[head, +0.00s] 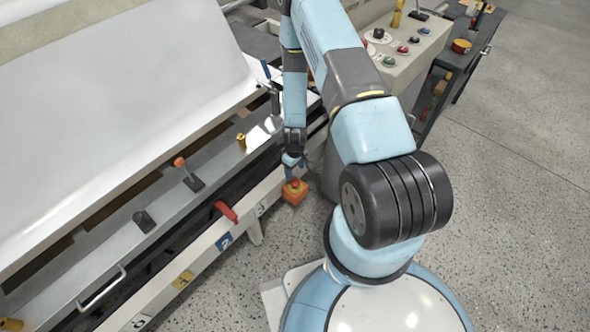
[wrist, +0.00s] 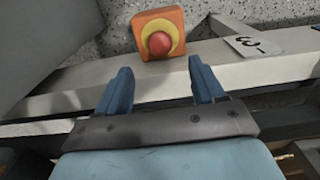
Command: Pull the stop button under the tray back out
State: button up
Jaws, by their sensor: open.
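The stop button (wrist: 159,43) is a red knob with a yellow ring on an orange box (wrist: 143,23). In the wrist view it is at top centre, past my fingertips and between their lines. My gripper (wrist: 157,78) is open and empty, its two blue fingers apart and not around the knob. In the head view the button (head: 295,184) sits on its orange box (head: 293,195) at the front side of the machine frame, just below my gripper (head: 291,163). How far the knob stands out is too small to tell.
A cream frame rail (wrist: 70,101) runs below the box, with a "3" label (wrist: 252,46) to its right. A red handle (head: 226,211) and a tray with clamps (head: 187,175) lie to the left. A control panel (head: 395,50) stands behind. Floor (head: 520,150) at right is clear.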

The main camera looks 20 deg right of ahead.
aim_at(295, 182)
jog(key=shift+f, duration=4.15)
jog(key=c, duration=1.1)
jog(key=shift+o, duration=0.2)
jog(key=shift+r, duration=0.45)
jog(key=o, duration=1.1)
jog(key=shift+c, duration=0.2)
